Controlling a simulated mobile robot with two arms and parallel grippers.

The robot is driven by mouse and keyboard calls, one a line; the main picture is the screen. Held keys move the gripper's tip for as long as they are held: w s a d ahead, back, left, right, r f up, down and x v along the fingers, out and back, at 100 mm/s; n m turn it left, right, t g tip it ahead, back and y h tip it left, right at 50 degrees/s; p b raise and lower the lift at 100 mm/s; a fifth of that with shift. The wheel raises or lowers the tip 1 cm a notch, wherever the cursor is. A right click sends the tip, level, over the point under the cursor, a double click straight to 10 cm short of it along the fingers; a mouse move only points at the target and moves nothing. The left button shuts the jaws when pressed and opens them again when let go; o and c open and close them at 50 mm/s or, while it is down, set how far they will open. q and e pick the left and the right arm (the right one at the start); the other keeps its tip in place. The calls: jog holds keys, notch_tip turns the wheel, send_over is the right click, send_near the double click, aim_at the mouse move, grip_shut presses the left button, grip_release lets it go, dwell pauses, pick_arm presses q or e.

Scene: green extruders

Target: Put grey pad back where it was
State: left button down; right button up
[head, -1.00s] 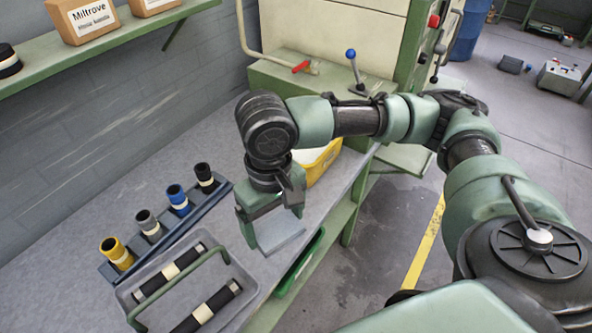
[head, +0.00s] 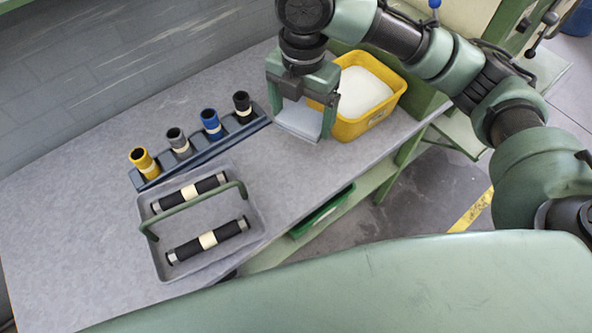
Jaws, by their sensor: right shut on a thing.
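The grey pad (head: 299,119) is a thin, light grey, flat piece just left of the yellow bin. My right gripper (head: 303,106) points down and is shut on the pad, over the far right part of the grey bench. The pad hangs low at the bench; I cannot tell whether its lower edge touches the surface. The gripper body hides the pad's upper part and some of the bin's left side. My left gripper is not in view.
A yellow bin (head: 394,108) with white contents stands right of the gripper. A dark rack (head: 246,131) holds yellow, grey, blue and black tubes. A grey tray (head: 196,217) with a green handle holds two black rollers. A green bin (head: 322,212) sits below the bench edge.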

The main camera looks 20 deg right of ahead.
jog(key=n, duration=0.2)
jog(key=a+n, duration=0.1)
jog(key=n, duration=0.1)
jog(key=shift+w+r, duration=0.3)
jog(key=shift+w, duration=0.05)
jog(key=shift+f+n, duration=0.15)
jog(key=shift+n, duration=0.15)
jog(key=p, duration=0.2)
send_over(296, 175)
notch_tip(296, 175, down, 15)
jog(key=shift+r, duration=0.2)
jog(key=shift+f+p, duration=0.3)
jog(key=shift+f, duration=2.25)
jog(key=shift+f, duration=0.2)
jog(key=o, duration=1)
jog(key=shift+o, duration=0.2)
jog(key=shift+r, duration=0.15)
